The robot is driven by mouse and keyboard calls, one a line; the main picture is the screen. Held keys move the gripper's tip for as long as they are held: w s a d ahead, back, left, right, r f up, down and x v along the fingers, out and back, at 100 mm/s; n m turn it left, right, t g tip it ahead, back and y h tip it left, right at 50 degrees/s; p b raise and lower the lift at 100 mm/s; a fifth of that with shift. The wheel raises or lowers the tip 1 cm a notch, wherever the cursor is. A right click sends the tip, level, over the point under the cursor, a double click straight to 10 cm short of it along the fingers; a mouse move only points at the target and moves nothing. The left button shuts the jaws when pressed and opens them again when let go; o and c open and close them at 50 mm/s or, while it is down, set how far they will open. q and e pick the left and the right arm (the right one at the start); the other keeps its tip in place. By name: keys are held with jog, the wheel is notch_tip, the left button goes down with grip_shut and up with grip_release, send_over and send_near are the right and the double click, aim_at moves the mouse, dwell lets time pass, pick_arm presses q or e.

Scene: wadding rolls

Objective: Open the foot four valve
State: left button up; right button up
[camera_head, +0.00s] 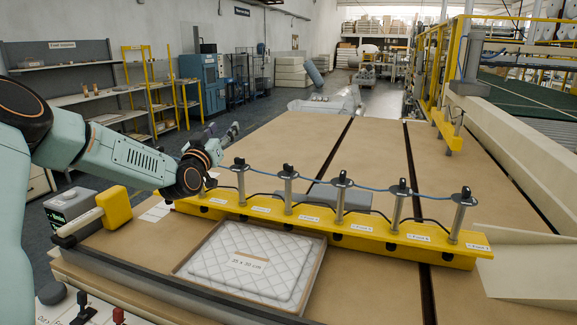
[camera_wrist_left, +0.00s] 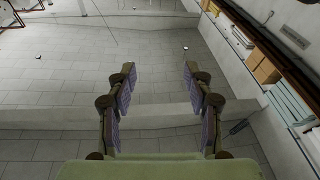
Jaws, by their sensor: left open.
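A yellow bar (camera_head: 330,226) lies across the table with several upright grey cylinders on it, each with a black top. White labels sit along its front face, too small to read for certain, so I cannot tell which cylinder is foot four. Blue tubing links the cylinder tops. No valve marked foot four can be made out. My left gripper (camera_head: 229,134) is above and behind the bar's left end, apart from it. In the left wrist view, its two fingers (camera_wrist_left: 158,78) are spread with nothing between them. My right gripper is not in view.
A quilted white pad (camera_head: 256,263) lies in a tray in front of the bar. A yellow block (camera_head: 115,208) is at the left edge. The table behind the bar is largely clear.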

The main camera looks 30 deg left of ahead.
aim_at(286, 166)
pick_arm(q)
jog(key=d+f+m+h, duration=0.2)
jog(key=d+h, duration=0.2)
jog(key=d, duration=0.1)
jog(key=d+f+m+g+h, duration=0.1)
jog(key=d+f+m+h, duration=0.2)
jog(key=d+h, duration=0.1)
jog(key=d+f+m+g+h+b, duration=0.1)
jog(key=d+f+m+h, duration=0.2)
jog(key=d, duration=0.3)
jog(key=shift+d+f+h, duration=0.1)
jog(key=shift+f+h, duration=0.15)
jog(key=shift+h, duration=0.35)
jog(key=b+x, duration=0.1)
jog(key=x, duration=0.2)
jog(key=shift+w+d, duration=0.25)
jog(key=shift+w, duration=0.75)
jog(key=shift+w+d+r, duration=0.15)
jog(key=shift+w+d, duration=0.15)
jog(key=shift+w, duration=0.2)
jog(key=shift+c, duration=0.2)
jog(key=shift+a, duration=0.1)
jog(key=shift+c, duration=0.7)
grip_shut()
